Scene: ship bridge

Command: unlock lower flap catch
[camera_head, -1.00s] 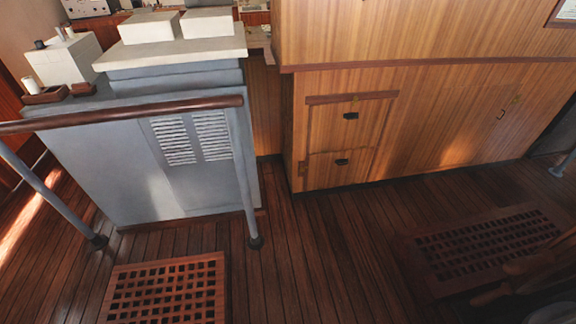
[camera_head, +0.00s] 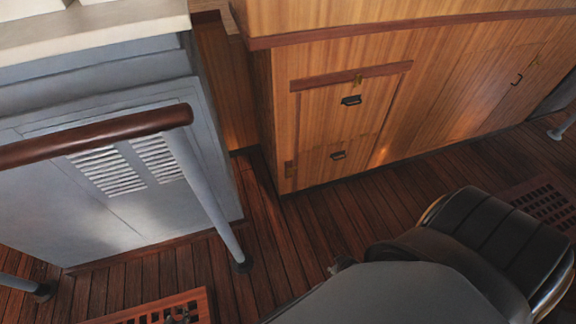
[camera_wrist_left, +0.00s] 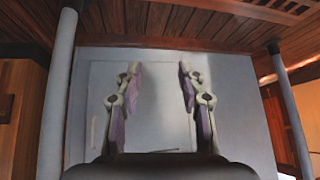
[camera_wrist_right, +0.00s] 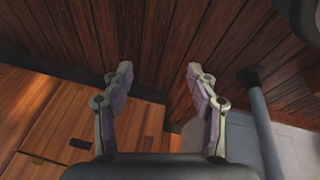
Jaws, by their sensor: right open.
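The wooden cabinet's lower flap (camera_head: 320,168) has a dark handle (camera_head: 338,155) near its top edge and appears closed. I cannot make out its catch clearly. Above it is the upper flap (camera_head: 325,108), with its own dark handle (camera_head: 350,100) and a small brass catch (camera_head: 358,80) at its top. My left gripper (camera_wrist_left: 158,85) is open and empty, facing the grey console in the left wrist view. My right gripper (camera_wrist_right: 156,85) is open and empty; the wooden cabinet front (camera_wrist_right: 50,110) shows to its left. Both grippers are apart from the flaps.
A grey console (camera_head: 90,215) with louvred vents stands at left, with a brown handrail (camera_head: 95,135) on a grey post (camera_head: 205,195) before it. A black padded chair (camera_head: 480,240) fills the lower right. The plank floor before the cabinet (camera_head: 300,235) is clear.

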